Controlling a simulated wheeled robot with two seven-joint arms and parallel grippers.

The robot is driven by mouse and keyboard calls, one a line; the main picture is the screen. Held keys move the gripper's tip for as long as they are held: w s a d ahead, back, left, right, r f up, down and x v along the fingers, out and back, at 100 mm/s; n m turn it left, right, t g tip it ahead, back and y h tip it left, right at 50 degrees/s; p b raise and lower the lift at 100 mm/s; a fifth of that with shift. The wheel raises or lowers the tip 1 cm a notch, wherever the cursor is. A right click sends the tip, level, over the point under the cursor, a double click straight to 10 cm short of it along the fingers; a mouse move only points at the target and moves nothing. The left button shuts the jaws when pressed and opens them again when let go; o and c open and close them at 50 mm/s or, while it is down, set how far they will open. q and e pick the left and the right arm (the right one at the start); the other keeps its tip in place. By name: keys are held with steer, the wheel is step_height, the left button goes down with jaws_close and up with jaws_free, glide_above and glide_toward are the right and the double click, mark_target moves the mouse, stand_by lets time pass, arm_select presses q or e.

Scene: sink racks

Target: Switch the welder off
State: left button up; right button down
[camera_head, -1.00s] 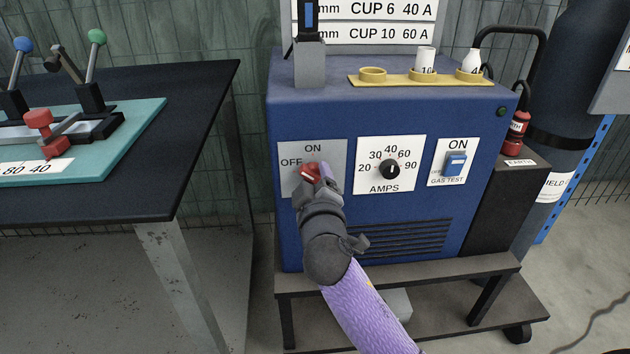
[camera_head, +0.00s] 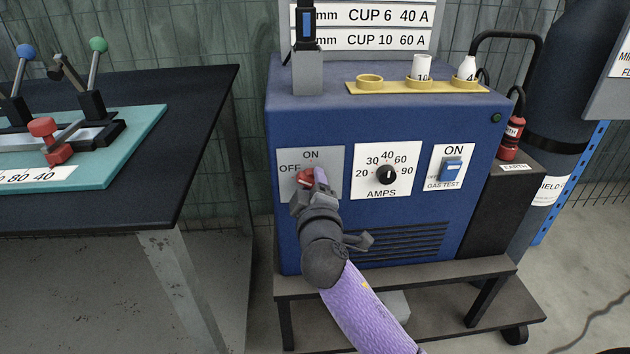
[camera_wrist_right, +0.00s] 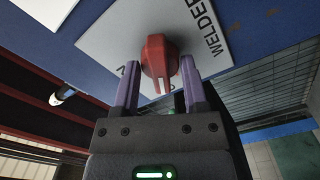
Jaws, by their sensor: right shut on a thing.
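The blue welder (camera_head: 400,118) stands on a low cart. Its red power switch knob (camera_head: 305,178) sits on a light plate (camera_head: 330,158) marked ON at the top and OFF at the left. My right gripper (camera_head: 314,182) reaches it from below and partly hides it. The exact pointing of the knob is hard to tell. My left gripper is not in view.
An AMPS dial (camera_head: 386,174) and a blue GAS TEST switch (camera_head: 452,168) are right of the plate. A yellow cup holder (camera_head: 390,88) lies on top. A dark table (camera_head: 200,110) with a teal board (camera_head: 140,135) stands left. A gas cylinder (camera_head: 568,100) stands right.

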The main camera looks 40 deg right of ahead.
mark_target(312, 185)
steer(key=n+p, duration=0.3)
steer(key=n, duration=0.2)
steer(key=shift+r, duration=0.1)
steer(key=shift+c, duration=2.4)
jaws_free()
steer(key=shift+s+a, duration=0.1)
steer(key=shift+p+v, duration=0.65)
steer(key=shift+v, duration=1.7)
